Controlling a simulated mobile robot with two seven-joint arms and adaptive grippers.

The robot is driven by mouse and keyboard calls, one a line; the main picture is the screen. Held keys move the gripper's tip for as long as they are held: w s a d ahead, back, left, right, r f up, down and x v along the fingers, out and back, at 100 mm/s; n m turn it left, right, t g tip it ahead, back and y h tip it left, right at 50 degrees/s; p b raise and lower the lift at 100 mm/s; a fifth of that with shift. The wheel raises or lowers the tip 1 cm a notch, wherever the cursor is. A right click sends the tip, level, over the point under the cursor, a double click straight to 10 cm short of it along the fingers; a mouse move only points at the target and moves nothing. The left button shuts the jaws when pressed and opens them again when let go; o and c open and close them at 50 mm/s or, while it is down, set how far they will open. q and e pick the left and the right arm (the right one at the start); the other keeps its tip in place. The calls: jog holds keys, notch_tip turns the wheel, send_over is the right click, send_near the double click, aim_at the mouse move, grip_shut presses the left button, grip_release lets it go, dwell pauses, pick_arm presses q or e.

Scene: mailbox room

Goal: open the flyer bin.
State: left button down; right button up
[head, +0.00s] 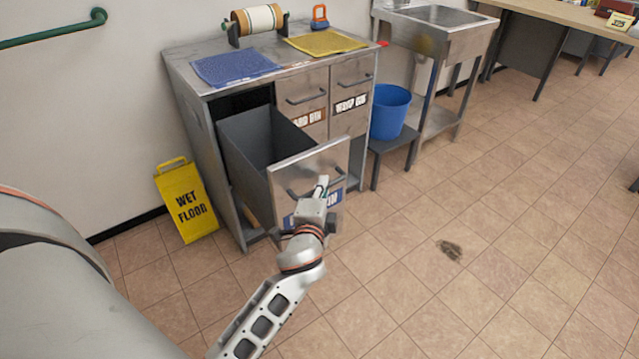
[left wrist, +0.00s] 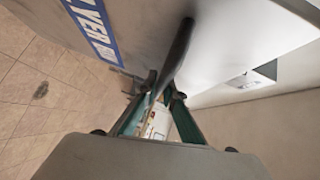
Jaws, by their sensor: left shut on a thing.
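The flyer bin (head: 268,140) is a deep grey drawer at the left of the metal cabinet (head: 190,75). It is pulled well out, and its empty-looking inside shows from above. Its front panel (head: 326,159) carries a blue label that my gripper partly covers in the head view. The label reads "LYER" in the left wrist view (left wrist: 92,25). My left gripper (head: 320,188) is at the front panel. In the left wrist view its fingers (left wrist: 160,92) are shut on the dark bar handle (left wrist: 180,50). My right gripper is out of view.
Two shut bins (head: 303,92) (head: 352,85) are to the right. A blue bucket (head: 390,112) stands on a low stand beside the cabinet. A yellow wet floor sign (head: 186,203) stands at the left. The tiled floor in front is open, with a dark stain (head: 450,250).

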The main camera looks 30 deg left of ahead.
pick_arm(q)
jog(key=c, duration=2.1)
grip_release()
jog(key=shift+c, duration=0.2)
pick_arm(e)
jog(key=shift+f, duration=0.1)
pick_arm(q)
jog(key=v, duration=1.2)
jog(key=s+d+f+n+g+h+p, duration=0.1)
jog(key=s+d+f+n+h+p, duration=0.1)
jog(key=s, duration=0.4)
jog(key=s+d+f+n+g+h+p, duration=0.2)
jog(key=s+d+f+n+h+p, duration=0.1)
jog(key=s+f, duration=0.3)
jog(key=s+d+f+n+g+h+p, duration=0.1)
jog(key=s+d+f+n+h+p, duration=0.1)
jog(key=s+f+p, duration=0.3)
jog(key=s+d+h, duration=0.1)
jog(key=s, duration=0.1)
jog(key=shift+s+n+g+h, duration=0.3)
jog(key=shift+s+n+h, duration=0.1)
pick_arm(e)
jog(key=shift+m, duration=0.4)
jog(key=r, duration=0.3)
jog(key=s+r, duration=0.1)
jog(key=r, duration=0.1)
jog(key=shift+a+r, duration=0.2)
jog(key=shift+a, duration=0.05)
